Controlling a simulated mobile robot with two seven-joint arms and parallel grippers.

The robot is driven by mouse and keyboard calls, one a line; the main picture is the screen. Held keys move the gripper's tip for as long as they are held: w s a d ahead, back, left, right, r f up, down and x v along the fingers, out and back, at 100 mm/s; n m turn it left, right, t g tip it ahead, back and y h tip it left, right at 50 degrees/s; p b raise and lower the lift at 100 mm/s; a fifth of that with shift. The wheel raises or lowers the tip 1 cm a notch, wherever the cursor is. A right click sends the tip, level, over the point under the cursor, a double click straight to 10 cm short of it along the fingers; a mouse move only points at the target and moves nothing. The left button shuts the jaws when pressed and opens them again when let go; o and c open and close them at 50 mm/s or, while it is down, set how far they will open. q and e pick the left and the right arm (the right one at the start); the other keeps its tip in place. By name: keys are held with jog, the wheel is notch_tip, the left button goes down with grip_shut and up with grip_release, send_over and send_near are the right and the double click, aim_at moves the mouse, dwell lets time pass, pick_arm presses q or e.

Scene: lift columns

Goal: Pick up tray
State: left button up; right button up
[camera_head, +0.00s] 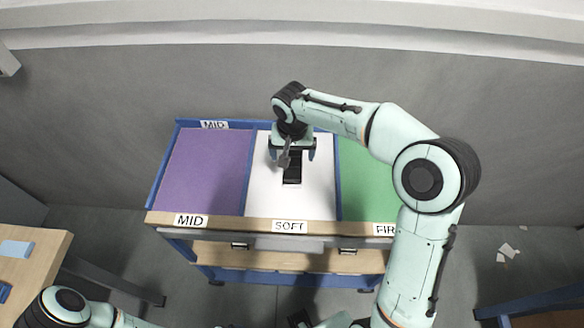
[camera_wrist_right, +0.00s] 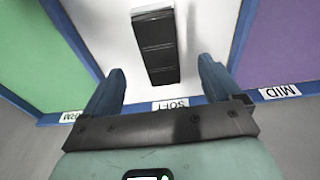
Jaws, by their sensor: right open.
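A slim black rectangular object (camera_head: 292,168) with ribbed sections lies on the white panel marked SOFT in the middle of the bench. It may be the tray; I see no other clear tray. In the right wrist view the same black object (camera_wrist_right: 157,48) lies ahead of the fingertips, with a pale end at its far side. My right gripper (camera_head: 292,154) is open above the panel, its blue fingers apart on either side of the object's line. No contact with the object shows. My left arm shows only at the bottom left; its gripper is out of view.
A purple panel (camera_head: 205,170) marked MID lies left of the white panel (camera_head: 318,195), and a green panel (camera_head: 365,185) lies right. Raised blue edging (camera_head: 243,175) divides them. A wooden table (camera_head: 35,270) stands at lower left. My right arm covers part of the green side.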

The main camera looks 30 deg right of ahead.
aim_at(293, 163)
jog(key=f, duration=0.2)
jog(key=w+f, duration=0.1)
jog(key=f, duration=0.4)
jog(key=shift+w+d+f, duration=0.15)
jog(key=shift+d+f, duration=0.1)
jog(key=shift+d, duration=0.15)
jog(key=c, duration=1.1)
